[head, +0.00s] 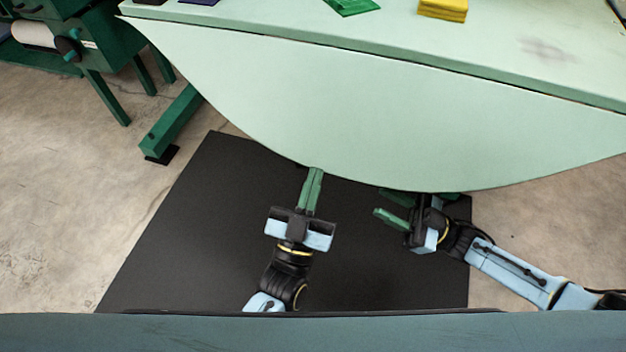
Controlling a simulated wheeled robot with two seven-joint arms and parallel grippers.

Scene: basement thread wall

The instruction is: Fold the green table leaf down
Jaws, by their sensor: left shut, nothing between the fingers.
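The green table leaf (380,110) is a pale green, curved-edge flap along the near side of the table top (470,50). A dark seam runs between the two. The leaf is spread out toward me; I cannot tell whether it is fully level or slightly tilted. My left gripper (316,172) is shut and empty, with its fingertips at the leaf's curved near edge; contact is unclear. My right gripper (382,203) is right of it, just below the near edge. Its fingers point left and stand apart, with nothing seen between them; the leaf partly hides it.
A yellow block (442,9), a green cloth-like piece (352,5) and dark items lie at the table's far side. A green machine with a white roll (35,34) stands at the upper left. A green table foot (172,122) and black mat (190,235) are on the concrete floor.

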